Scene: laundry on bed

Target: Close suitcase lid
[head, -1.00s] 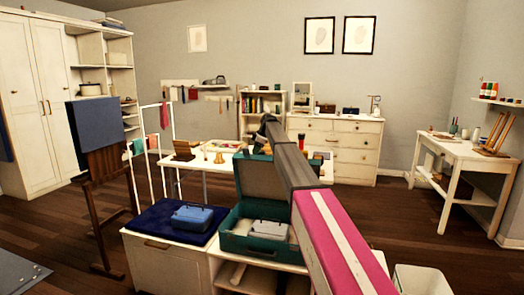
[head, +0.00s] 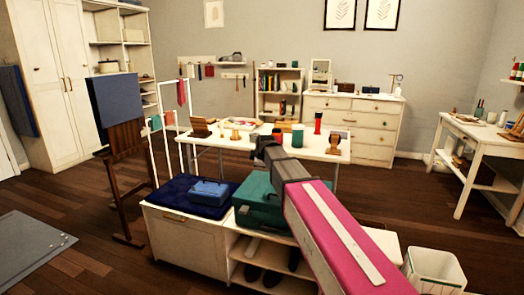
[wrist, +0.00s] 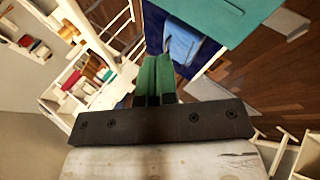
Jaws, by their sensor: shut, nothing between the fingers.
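The teal suitcase (head: 258,203) sits on the white bench in the head view. Its lid lies down over the base and looks closed or nearly so; my arm hides its right part. In the wrist view a flat teal face of the suitcase (wrist: 225,18) shows at the top. My gripper (head: 262,145) is at the far end of my arm, above and behind the suitcase, apart from the lid as far as I can see. In the wrist view my gripper (wrist: 155,75) has its green fingers together and empty.
A small blue case (head: 209,192) lies on a dark blue cushion (head: 180,194) left of the suitcase. Behind stands a white table (head: 310,147) with several small objects, close to my gripper. A white bin (head: 434,270) stands at the right. The floor at left is mostly clear.

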